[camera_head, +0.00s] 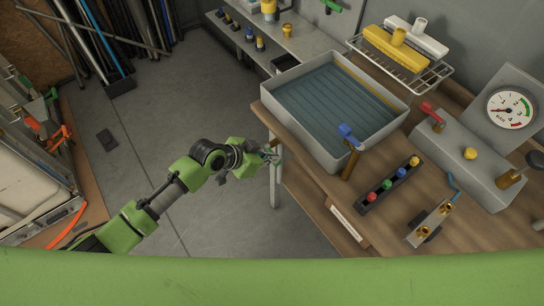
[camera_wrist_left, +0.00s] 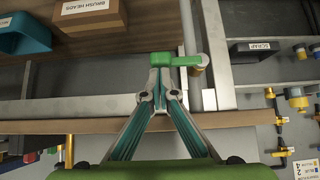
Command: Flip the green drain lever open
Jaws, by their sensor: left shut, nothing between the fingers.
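The green drain lever (camera_wrist_left: 176,59) shows in the left wrist view, lying roughly crosswise just past my fingertips. Its right end meets a brass and grey valve piece (camera_wrist_left: 196,66). My left gripper (camera_wrist_left: 160,84) is shut and empty, with its tips right at the lever's left part; I cannot tell whether they touch it. In the head view my left gripper (camera_head: 272,155) is at the left edge of the wooden bench (camera_head: 310,195), below and left of the grey water basin (camera_head: 292,132). The lever cannot be made out there. My right gripper is not in view.
A blue lever (camera_head: 349,134) on a brass pipe stands at the basin's front corner. A rack of coloured knobs (camera_head: 373,203), a red lever (camera_head: 429,111) and a gauge (camera_head: 511,109) are on the bench. Open floor (camera_head: 150,130) lies left of the bench.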

